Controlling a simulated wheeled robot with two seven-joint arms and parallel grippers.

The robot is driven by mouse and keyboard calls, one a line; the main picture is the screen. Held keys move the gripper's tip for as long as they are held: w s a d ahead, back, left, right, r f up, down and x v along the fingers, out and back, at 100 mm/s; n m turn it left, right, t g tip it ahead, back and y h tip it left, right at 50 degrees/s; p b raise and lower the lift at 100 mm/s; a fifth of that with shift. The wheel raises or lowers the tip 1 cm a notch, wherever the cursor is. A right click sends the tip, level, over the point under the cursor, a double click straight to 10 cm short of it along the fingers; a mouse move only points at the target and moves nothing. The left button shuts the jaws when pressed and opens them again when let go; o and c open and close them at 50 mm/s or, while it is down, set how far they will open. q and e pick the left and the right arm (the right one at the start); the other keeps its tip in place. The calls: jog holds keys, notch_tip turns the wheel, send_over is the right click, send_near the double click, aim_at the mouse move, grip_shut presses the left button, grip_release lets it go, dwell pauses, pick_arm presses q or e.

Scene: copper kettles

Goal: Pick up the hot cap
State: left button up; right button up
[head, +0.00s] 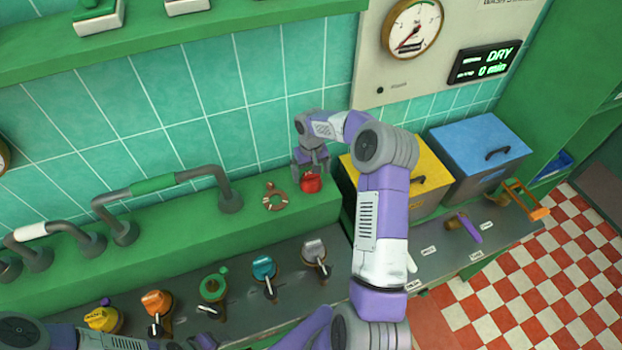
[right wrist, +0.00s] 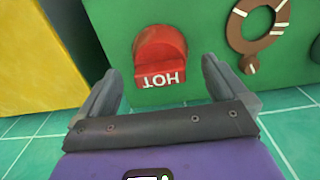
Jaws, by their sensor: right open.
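The hot cap (head: 312,184) is a red knob on the green ledge, near the ledge's right end. In the right wrist view the red cap (right wrist: 160,55) shows the word HOT upside down. My right gripper (head: 311,170) points down at the cap from above. In the right wrist view its two fingers (right wrist: 155,85) are apart, one to each side of the cap's lower part, and nothing is held. I cannot tell whether a finger touches the cap. My left arm shows at the bottom left of the head view, but its gripper cannot be made out.
A brown ring-shaped piece (head: 275,198) lies left of the cap. A yellow box (head: 428,178) stands close on the right, with a blue box (head: 482,150) beyond. Pipes with a green grip (head: 153,184) rise from the ledge at left. Several coloured knobs line the lower counter.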

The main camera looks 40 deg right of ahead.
jog(key=shift+f, duration=1.45)
jog(key=c, duration=0.9)
jog(key=shift+r, duration=0.15)
notch_tip(320, 180, up, 10)
jog(key=shift+f+b, duration=0.1)
jog(key=shift+b, duration=0.25)
